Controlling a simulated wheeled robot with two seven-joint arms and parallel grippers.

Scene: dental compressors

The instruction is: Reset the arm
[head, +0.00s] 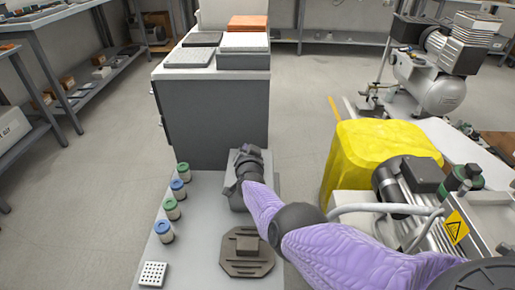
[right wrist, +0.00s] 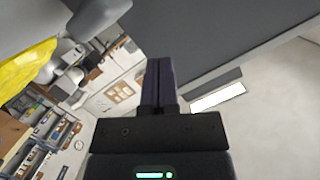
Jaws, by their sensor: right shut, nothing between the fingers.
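My right arm, in a purple sleeve (head: 345,250), reaches in from the lower right of the head view. Its dark gripper (head: 247,155) is over the grey bench (head: 205,215), in front of the dark grey cabinet (head: 210,120). In the right wrist view the two fingers (right wrist: 159,70) are pressed together with nothing between them. My left gripper is in neither view.
Several small jars with green and blue lids (head: 172,209) line the bench's left side. A dark octagonal plate (head: 246,256) lies below my forearm. A yellow-covered object (head: 375,155) and a compressor (head: 410,190) stand close on the right. Floor is open on the left.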

